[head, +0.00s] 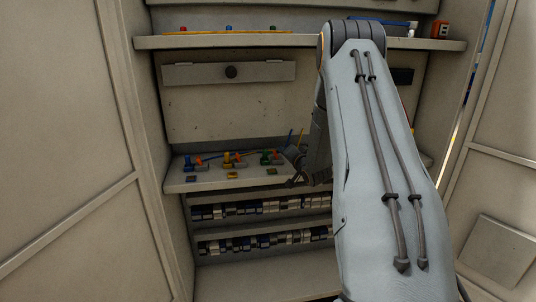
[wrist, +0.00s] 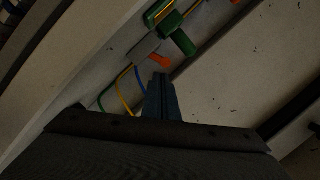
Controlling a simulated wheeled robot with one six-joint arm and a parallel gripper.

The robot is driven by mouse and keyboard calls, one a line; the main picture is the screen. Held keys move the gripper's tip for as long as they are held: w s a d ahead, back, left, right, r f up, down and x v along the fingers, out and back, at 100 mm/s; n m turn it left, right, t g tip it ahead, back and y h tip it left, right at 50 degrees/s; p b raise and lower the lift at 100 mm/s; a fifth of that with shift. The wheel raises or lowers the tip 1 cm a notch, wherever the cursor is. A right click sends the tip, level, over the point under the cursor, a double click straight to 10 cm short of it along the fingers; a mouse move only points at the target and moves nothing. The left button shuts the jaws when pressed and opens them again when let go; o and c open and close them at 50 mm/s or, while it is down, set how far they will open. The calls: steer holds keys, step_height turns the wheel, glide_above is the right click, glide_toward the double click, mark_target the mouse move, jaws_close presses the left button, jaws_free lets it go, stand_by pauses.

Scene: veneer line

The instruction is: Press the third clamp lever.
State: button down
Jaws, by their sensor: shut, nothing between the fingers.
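A row of clamps stands on the middle shelf (head: 215,183) in the head view. From the left they are a dark one with a red-orange part (head: 188,160), a yellow one with an orange part (head: 227,157), and a green one with a red part (head: 270,158). My gripper (head: 291,180) is just right of the green clamp, low near the shelf. In the wrist view my gripper (wrist: 160,80) is shut and empty. The green clamp (wrist: 178,35) shows beyond its tips, with an orange part (wrist: 160,60) nearer them. I cannot tell whether the fingers touch anything.
Thin blue, yellow and green cables (wrist: 124,92) run beside the fingers. The upper shelf (head: 230,42) overhangs the clamps. Racks of small blocks (head: 250,208) sit below. A cabinet wall (head: 130,90) closes the left side. My arm hides the shelf's right part.

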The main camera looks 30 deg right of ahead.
steer(key=shift+s+d, duration=0.1)
steer(key=shift+d, duration=0.2)
steer(key=shift+a+r, duration=0.15)
steer(key=shift+r+p, duration=0.3)
steer(key=s+r+b, duration=0.1)
steer(key=s+r, duration=0.3)
steer(key=s, duration=0.6)
steer(key=shift+s+d+r, duration=0.15)
steer(key=shift+s+d, duration=0.05)
steer(key=shift+d, duration=0.25)
